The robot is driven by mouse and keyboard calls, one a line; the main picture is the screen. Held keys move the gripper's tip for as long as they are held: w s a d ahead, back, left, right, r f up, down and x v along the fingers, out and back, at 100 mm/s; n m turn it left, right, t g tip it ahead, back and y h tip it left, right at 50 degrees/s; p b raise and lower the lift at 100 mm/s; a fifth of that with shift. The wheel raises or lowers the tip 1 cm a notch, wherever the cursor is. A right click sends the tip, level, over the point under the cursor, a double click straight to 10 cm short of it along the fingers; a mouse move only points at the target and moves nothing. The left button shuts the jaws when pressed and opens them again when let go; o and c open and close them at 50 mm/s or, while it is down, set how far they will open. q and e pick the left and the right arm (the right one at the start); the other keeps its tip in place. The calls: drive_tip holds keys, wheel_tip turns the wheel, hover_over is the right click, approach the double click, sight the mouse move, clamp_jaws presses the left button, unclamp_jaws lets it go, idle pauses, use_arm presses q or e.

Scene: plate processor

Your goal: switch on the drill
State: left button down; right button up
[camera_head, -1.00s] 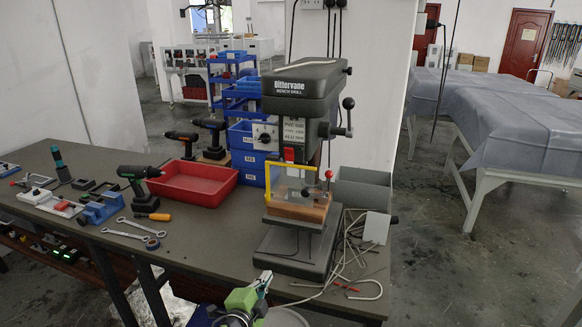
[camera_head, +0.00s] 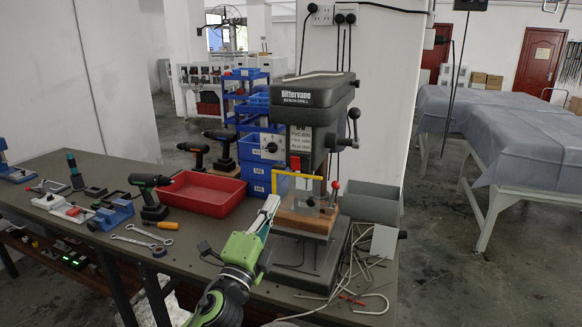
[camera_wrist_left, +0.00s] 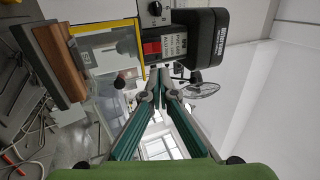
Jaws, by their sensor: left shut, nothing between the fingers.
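The grey bench drill (camera_head: 312,98) stands on the workbench (camera_head: 190,262). Its front carries a dial knob (camera_head: 271,147) and a red switch (camera_head: 295,162), just above the yellow guard frame (camera_head: 298,176). In the left wrist view the picture is turned sideways, and the red switch (camera_wrist_left: 152,47) shows beside the yellow guard edge (camera_wrist_left: 104,25). My left gripper (camera_head: 272,200) is shut and empty, in front of the drill and below the switch. In the wrist view its fingertips (camera_wrist_left: 160,76) look close to the switch; contact cannot be told. My right gripper is not in view.
A wooden block (camera_head: 302,222) sits under the guard. A grey bin (camera_head: 372,204) and loose cables (camera_head: 345,275) lie at the right. A red tray (camera_head: 205,194), a green cordless drill (camera_head: 151,196) and wrenches (camera_head: 140,240) lie to the left.

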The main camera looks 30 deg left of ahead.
sight(294, 159)
use_arm(q)
drive_tip(key=p+x, duration=0.3)
drive_tip(key=x, duration=0.9)
drive_tip(key=shift+w+r, duration=0.1)
drive_tip(key=shift+w, duration=0.1)
drive_tip(key=shift+w+a+r+p, duration=0.15)
drive_tip(key=shift+w+p, duration=0.2)
drive_tip(key=shift+w, duration=0.35)
drive_tip(key=p, duration=0.2)
drive_tip(key=r+p, duration=0.1)
drive_tip(key=p, duration=0.2)
drive_tip(key=shift+w+r+g+h, duration=0.1)
drive_tip(key=shift+w+g+h, duration=0.2)
drive_tip(key=shift+g, duration=0.1)
drive_tip(key=shift+f+b, duration=0.4)
drive_tip(key=shift+b, duration=0.1)
drive_tip(key=shift+f, duration=0.1)
